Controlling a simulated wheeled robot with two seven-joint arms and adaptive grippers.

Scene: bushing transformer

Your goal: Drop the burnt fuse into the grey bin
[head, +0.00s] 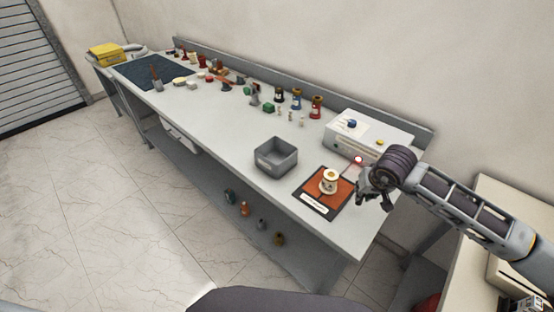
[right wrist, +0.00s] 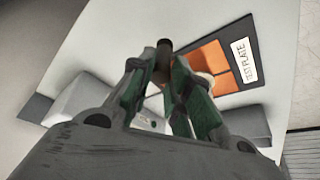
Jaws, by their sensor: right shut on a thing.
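My right gripper (head: 364,193) is above the right end of the bench, just right of the orange plate. In the right wrist view its fingers (right wrist: 160,72) are shut on a small dark brown cylinder (right wrist: 164,52), which appears to be the burnt fuse. The cylinder sticks out beyond the fingertips; in the head view I cannot make it out. The grey bin (head: 284,168) is an open square box on the bench, left of the orange plate and apart from the gripper. Its inner floor is partly hidden. My left gripper is not in view.
The orange test plate (head: 311,190) bears a cream cylindrical part (head: 328,183). It stands between gripper and bin. A white box unit (head: 378,139) with knobs is behind, near a red light (head: 358,159). Several coloured parts line the back. The bench (head: 215,128) left of the bin is clear.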

